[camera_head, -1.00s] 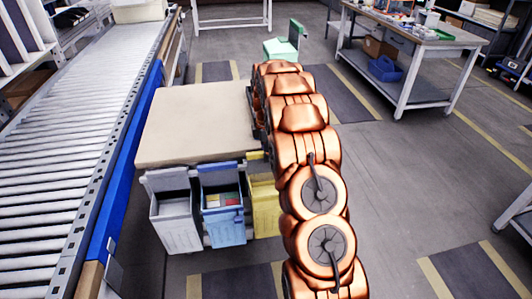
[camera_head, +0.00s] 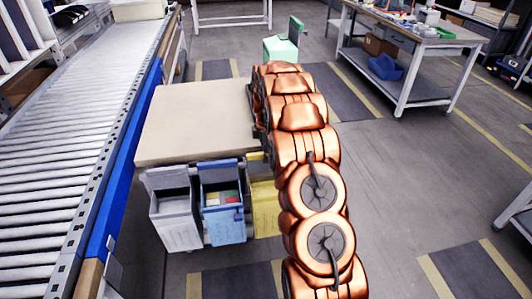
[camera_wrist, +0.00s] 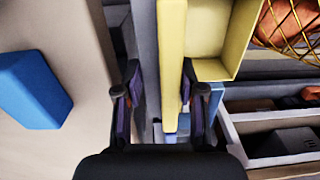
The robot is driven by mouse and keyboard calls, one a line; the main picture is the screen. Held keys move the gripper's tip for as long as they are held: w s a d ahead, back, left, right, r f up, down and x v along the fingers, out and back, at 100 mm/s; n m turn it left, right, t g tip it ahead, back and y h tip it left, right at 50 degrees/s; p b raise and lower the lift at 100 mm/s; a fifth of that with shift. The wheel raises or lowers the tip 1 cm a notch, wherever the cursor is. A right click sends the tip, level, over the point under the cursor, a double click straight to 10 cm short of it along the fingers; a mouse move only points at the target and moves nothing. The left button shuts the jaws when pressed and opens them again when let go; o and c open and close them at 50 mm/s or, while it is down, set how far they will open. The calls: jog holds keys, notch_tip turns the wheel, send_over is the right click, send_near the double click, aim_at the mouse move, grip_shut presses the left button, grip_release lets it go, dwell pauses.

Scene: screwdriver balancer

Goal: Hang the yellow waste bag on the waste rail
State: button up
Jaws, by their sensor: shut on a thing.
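The yellow waste bag (camera_head: 265,208) is at the right end of a row under the front edge of the beige table, next to the blue bin, and is partly hidden by my arm. In the wrist view its yellow wall (camera_wrist: 173,60) runs between my fingers, with its open inside to the right. My gripper (camera_wrist: 160,78) is shut on this wall; in the head view my arm hides the gripper. The waste rail is mostly hidden behind the bins. I cannot tell whether the yellow bag touches it.
A white bin (camera_head: 174,215) and a blue bin (camera_head: 222,208) with items inside hang left of the yellow bag. A roller conveyor (camera_head: 75,150) runs along the left. A workbench (camera_head: 405,45) stands back right. Floor right of my arm is clear.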

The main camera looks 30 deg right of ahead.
jog(key=shift+f, duration=0.55)
dwell(0.4)
jog(key=o, duration=1.2)
